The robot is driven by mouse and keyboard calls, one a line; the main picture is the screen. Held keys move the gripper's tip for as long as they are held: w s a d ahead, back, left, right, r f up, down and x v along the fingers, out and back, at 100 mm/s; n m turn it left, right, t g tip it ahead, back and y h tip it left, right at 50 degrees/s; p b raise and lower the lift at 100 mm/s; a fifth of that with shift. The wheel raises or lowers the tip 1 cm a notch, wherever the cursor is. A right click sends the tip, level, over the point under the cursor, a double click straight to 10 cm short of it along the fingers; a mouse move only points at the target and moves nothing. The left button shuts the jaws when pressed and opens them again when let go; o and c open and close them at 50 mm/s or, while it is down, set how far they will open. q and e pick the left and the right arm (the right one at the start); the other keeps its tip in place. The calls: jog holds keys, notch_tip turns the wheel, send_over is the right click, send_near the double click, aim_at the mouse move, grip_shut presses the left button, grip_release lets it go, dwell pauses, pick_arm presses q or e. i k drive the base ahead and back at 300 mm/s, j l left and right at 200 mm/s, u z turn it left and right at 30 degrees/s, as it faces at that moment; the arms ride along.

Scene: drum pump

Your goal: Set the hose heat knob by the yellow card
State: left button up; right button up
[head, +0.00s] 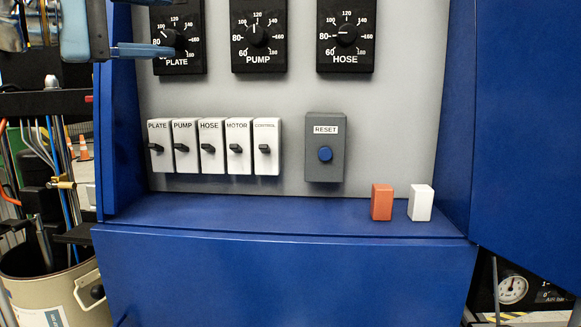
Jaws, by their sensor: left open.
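The HOSE heat knob (345,34) is a black dial at the top right of the grey panel, and its white pointer points left, near 80. The PUMP knob (258,35) points about straight up. The PLATE knob (173,38) points up and left, near 100. My left gripper (166,26) is open at the top left. Contact with the knob cannot be told. No yellow card shows, and my right gripper is not in view.
Several white switches (211,147) and a grey RESET box (325,160) with a blue button sit below the dials. An orange block (381,202) and a white block (420,203) stand on the blue ledge (270,212). A bucket (50,290) stands at lower left.

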aim_at(347, 34)
jog(key=k, duration=1.45)
